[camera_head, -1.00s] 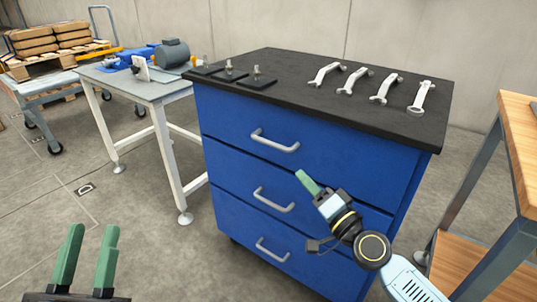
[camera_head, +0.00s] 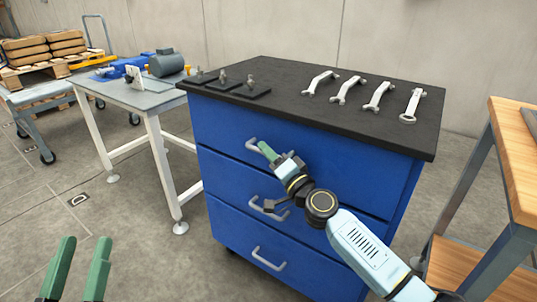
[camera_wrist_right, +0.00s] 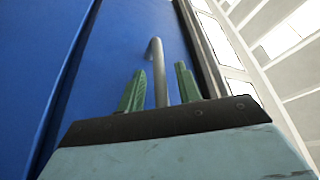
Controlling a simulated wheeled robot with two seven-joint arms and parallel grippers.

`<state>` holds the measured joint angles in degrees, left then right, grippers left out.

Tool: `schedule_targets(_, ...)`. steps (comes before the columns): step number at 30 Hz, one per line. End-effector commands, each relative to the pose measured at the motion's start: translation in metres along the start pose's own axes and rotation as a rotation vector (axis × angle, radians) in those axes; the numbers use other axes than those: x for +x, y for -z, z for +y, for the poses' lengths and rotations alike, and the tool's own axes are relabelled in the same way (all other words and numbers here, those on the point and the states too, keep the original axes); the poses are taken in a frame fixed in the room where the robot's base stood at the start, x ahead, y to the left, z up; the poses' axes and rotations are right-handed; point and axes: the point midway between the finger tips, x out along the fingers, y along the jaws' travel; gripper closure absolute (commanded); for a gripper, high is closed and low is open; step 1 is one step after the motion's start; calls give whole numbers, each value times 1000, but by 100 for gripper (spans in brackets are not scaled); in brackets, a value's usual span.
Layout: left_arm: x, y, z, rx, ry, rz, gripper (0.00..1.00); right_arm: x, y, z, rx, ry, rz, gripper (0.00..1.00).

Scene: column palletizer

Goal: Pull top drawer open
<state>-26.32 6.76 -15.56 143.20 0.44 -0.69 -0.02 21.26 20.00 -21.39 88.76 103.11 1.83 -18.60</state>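The blue cabinet has three drawers, all flush with its front. The top drawer (camera_head: 335,155) has a grey bar handle (camera_head: 251,144), partly covered by my right gripper (camera_head: 266,151). In the right wrist view the handle (camera_wrist_right: 158,75) runs between the two green fingers of the right gripper (camera_wrist_right: 160,87). These fingers stand apart, with a gap beside the bar, closer on the left side. My left gripper (camera_head: 84,243) is open and empty at the lower left, away from the cabinet.
Wrenches (camera_head: 379,95) and small black plates with upright pieces (camera_head: 250,90) lie on the dark cabinet top (camera_head: 290,80). A grey table (camera_head: 140,97) stands to the left, a wooden bench (camera_head: 510,150) to the right. The middle drawer handle (camera_head: 256,203) is below my right gripper.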

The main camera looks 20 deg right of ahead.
Motion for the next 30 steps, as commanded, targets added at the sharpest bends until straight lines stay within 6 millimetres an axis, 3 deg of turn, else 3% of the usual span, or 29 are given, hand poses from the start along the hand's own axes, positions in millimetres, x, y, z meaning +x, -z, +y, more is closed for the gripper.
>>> schedule_targets(11, 0, 2, 0, -1, -1, 14, 64, 5, 0, 0, 1, 0, 0, 67)
schedule_targets(19, 0, 2, 1, -1, -1, 14, 64, 4, 0, 0, 1, 0, 0, 100)
schedule_targets(30, 1, 2, 0, -1, -1, 7, 64, 3, 0, 0, 0, -2, 1, 100)
